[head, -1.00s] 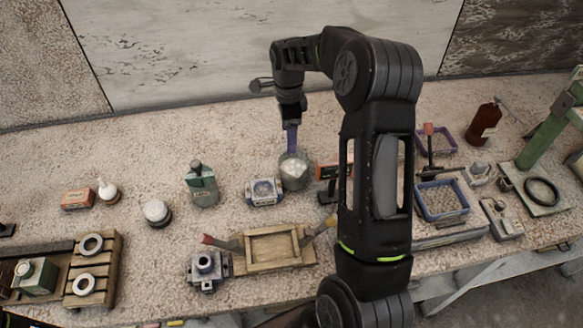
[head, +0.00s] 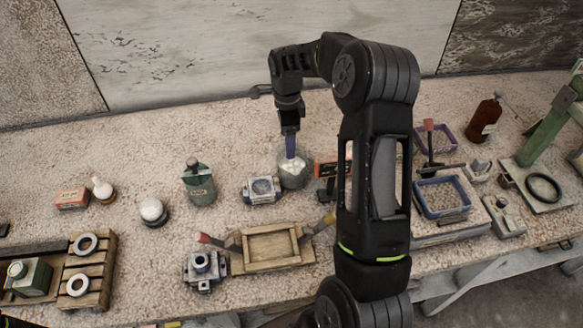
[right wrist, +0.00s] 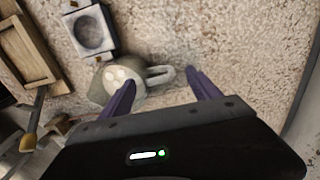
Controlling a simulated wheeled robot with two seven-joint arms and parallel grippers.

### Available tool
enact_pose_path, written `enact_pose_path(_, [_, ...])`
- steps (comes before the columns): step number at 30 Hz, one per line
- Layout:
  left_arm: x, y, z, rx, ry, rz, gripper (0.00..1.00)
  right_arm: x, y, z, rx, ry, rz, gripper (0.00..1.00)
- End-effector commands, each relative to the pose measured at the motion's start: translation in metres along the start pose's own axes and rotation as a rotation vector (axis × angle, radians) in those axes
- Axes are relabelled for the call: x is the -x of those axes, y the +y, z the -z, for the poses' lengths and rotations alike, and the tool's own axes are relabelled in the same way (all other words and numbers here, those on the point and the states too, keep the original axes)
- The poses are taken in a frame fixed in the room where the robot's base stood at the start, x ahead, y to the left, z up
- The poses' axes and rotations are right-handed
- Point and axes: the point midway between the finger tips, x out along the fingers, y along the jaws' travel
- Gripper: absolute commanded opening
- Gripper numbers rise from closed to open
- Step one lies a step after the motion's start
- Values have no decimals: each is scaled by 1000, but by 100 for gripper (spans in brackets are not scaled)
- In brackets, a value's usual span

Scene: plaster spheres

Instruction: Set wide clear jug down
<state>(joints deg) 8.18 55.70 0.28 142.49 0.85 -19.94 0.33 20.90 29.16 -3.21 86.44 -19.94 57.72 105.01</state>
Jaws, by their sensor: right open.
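The wide clear jug (head: 296,180) stands on the bench in the head view, with pale round pieces inside. In the right wrist view, the jug (right wrist: 113,76) shows from above, its handle (right wrist: 160,76) pointing right. My right gripper (head: 290,148) points down at the jug, its purple fingers at the rim. In the right wrist view, the right gripper (right wrist: 162,88) is open, with the handle between its fingers; one finger overlaps the jug's side. I cannot tell whether either finger touches it. My left gripper is not in view.
A small box with a round dish (head: 262,190) sits close left of the jug, and a green bottle (head: 200,186) stands farther left. An orange box (head: 328,168) is close right. A wooden tray (head: 272,262) lies in front. Bare bench lies behind the jug.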

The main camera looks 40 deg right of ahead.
Motion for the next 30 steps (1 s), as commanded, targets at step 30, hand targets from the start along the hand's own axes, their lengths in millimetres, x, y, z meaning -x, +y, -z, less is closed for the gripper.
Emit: enact_pose_path(30, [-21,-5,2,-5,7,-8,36,-45,0,2,0,0,-1,67])
